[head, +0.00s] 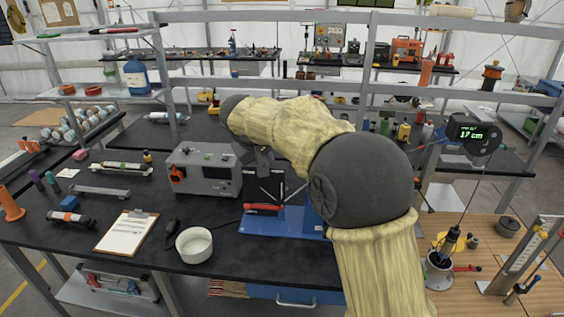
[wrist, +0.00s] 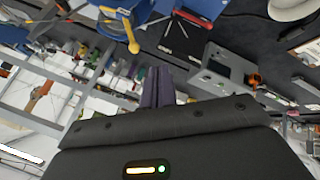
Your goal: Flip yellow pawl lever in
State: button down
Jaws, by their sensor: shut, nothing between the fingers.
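The yellow pawl lever (wrist: 131,35) shows in the wrist view at the top, left of centre, with a rounded knob end. It is on a blue device (wrist: 108,18) cut off by the top edge. My gripper (wrist: 158,82) is shut and empty, its dark fingers together just below the lever's knob in the picture. A gap shows between fingers and knob; its depth I cannot tell. In the head view my arm hides the lever and most of the device; a blue base plate (head: 262,226) with a red handle (head: 262,207) shows beside my arm.
A grey instrument box (head: 205,172) stands left of the blue plate. A white bowl (head: 194,245), a clipboard (head: 126,232) and a dark corded device (head: 171,234) lie on the black bench. A frame rail (head: 270,84) crosses behind my arm.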

jog(key=w+d+f+p, duration=0.4)
jog(key=w+f+p, duration=0.1)
jog(key=w+f, duration=0.3)
jog(key=shift+d, duration=0.35)
jog(key=shift+r, duration=0.1)
